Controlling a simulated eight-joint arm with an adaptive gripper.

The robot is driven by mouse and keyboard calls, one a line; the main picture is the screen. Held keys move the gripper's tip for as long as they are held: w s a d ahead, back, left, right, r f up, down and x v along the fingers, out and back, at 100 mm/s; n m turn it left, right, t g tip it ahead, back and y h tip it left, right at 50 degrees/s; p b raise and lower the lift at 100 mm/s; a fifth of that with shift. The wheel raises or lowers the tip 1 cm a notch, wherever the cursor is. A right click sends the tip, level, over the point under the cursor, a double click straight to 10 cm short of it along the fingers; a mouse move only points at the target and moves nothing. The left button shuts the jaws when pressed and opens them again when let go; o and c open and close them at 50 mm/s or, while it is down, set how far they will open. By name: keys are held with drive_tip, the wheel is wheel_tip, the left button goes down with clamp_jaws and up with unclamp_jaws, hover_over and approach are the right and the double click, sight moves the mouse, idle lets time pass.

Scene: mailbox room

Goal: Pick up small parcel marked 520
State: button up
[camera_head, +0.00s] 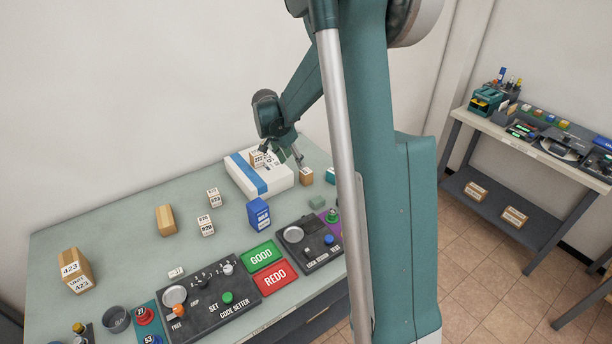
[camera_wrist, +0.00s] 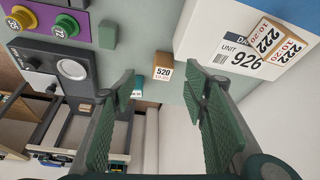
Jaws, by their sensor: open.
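The small brown parcel marked 520 (camera_wrist: 163,72) stands on the table in the wrist view, its white label readable. It shows just beyond and between my two green fingers. In the head view a small brown parcel (camera_head: 306,177), apparently the same one, stands right of the white box; its number is not readable there. My gripper (camera_wrist: 157,100) is open with nothing between its fingers. In the head view my gripper (camera_head: 291,156) is over the right part of the white box, up and left of the parcel.
A large white box (camera_head: 262,178) with a blue stripe carries a small parcel marked 222 (camera_wrist: 268,41) and stands close to the 520 parcel. A teal item (camera_head: 330,175) and a green block (camera_head: 317,202) are near. A control panel (camera_head: 309,243) lies in front.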

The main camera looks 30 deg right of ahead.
sight(306, 171)
drive_tip(key=w+d+f+m+g+p, duration=0.1)
drive_tip(key=w+d+f+m, duration=0.1)
drive_tip(key=d+f, duration=0.3)
drive_tip(key=shift+w+f+h+p, duration=0.15)
drive_tip(key=shift+w+h+p, duration=0.15)
drive_tip(key=shift+w+p, duration=0.1)
drive_tip(key=shift+d, duration=0.15)
drive_tip(key=shift+x, duration=1.3)
drive_tip(key=shift+b+x, duration=0.5)
drive_tip(key=shift+x, duration=2.1)
drive_tip(key=shift+w+d, duration=0.1)
drive_tip(key=shift+c, duration=0.7)
drive_tip(key=c, duration=0.9)
